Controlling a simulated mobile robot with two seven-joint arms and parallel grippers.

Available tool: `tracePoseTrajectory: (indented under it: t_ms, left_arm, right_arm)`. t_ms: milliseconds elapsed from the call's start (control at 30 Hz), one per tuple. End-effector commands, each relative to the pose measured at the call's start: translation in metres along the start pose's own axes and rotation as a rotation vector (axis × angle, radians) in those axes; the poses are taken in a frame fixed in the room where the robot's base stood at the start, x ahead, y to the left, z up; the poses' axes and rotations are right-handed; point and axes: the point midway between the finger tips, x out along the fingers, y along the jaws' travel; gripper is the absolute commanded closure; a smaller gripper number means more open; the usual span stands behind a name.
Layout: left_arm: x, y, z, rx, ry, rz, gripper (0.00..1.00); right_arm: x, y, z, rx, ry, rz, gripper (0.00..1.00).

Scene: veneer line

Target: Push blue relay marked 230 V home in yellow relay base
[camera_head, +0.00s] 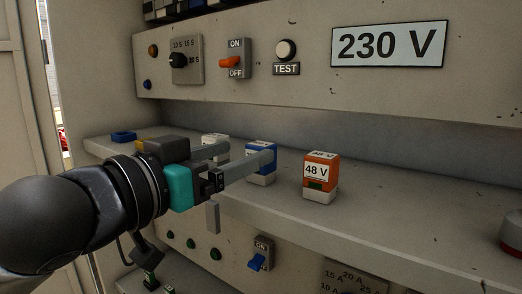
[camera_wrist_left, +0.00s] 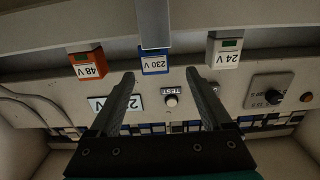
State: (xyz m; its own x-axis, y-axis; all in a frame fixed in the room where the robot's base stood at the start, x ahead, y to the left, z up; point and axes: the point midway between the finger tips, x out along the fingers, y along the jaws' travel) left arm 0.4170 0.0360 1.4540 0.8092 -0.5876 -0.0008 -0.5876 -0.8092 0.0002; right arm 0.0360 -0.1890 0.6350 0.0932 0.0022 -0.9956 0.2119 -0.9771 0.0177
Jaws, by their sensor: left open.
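The blue relay (camera_head: 262,176) stands on the shelf, partly hidden by a finger of my left gripper (camera_head: 249,154). In the left wrist view the relay (camera_wrist_left: 155,65) appears upside down, marked 230 V. It lies between and beyond the fingertips of my left gripper (camera_wrist_left: 160,75) in that picture. The gripper is open and holds nothing; whether a finger touches the relay I cannot tell. A small yellowish patch (camera_head: 142,146) shows behind the gripper; I cannot tell if it is the yellow relay base. My right gripper is not in view.
An orange 48 V relay (camera_head: 320,172) stands right of the blue one. A white 24 V relay (camera_wrist_left: 224,50) stands on its other side. A small blue part (camera_head: 123,137) lies at the shelf's left end.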

Motion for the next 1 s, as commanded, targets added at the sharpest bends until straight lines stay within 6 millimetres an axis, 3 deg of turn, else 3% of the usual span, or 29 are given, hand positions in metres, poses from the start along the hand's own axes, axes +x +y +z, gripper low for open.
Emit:
tracePoseTrajectory:
  t_ms: [400,733,1000]
  left_arm:
    - [0.046,0.007,0.001,-0.001,0.001,0.001,0.18]
    - [0.052,0.006,0.002,0.001,0.001,0.000,0.18]
    - [0.052,0.006,0.002,0.000,0.001,0.000,0.47]
  right_arm:
    - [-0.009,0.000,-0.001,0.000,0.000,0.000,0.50]
    - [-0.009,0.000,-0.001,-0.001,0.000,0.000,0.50]
    - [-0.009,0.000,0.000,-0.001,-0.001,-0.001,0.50]
